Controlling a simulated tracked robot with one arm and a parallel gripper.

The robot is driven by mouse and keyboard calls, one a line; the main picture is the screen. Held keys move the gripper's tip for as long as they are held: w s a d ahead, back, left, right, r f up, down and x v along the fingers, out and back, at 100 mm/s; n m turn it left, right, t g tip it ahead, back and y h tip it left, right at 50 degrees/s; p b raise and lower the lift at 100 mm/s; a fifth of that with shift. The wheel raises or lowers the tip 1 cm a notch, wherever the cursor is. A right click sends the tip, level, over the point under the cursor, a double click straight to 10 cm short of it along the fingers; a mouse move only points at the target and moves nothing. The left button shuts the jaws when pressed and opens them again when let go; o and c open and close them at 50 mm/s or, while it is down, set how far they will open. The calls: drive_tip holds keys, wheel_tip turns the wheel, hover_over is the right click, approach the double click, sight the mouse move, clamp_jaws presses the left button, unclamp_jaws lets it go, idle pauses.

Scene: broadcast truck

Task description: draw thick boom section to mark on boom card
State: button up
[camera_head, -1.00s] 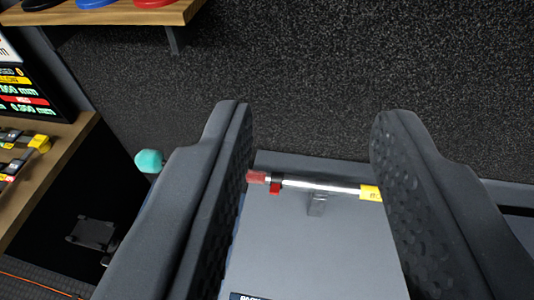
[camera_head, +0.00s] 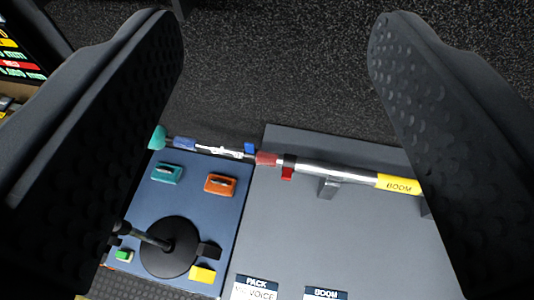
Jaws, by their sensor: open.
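My gripper (camera_head: 275,30) is open wide and empty, its two dark padded fingers at the left and right of the view. Between and beyond them the boom lies across the grey panel's back edge. Its thick silver section (camera_head: 335,173) runs from a red collar (camera_head: 266,159) to a yellow BOOM label (camera_head: 398,184). A red lever (camera_head: 287,173) hangs by the collar. A thinner white section (camera_head: 220,151) with a blue clip continues left toward a blue part and a teal end (camera_head: 158,138). The boom card (camera_head: 325,294) is cut off at the bottom edge; its marks cannot be read.
A PACK card (camera_head: 256,289) lies left of the boom card. A blue board (camera_head: 212,168) at left holds a teal block, an orange block and a black round base with a stalk. A bracket (camera_head: 328,188) sits under the silver section. Dark speckled wall stands behind.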

drive_tip(key=w+a+f+n+g+p, duration=0.1)
drive_tip(key=w+f+n+g+p, duration=0.4)
drive_tip(key=w, duration=0.6)
drive_tip(key=n+g+p, duration=1)
drive_tip(key=n+p, duration=0.1)
hover_over(269, 156)
wheel_tip(269, 156, down, 34)
drive_tip(key=r, duration=0.1)
wheel_tip(269, 156, down, 13)
drive_tip(key=shift+f+p, duration=0.2)
drive_tip(key=shift+p, duration=0.45)
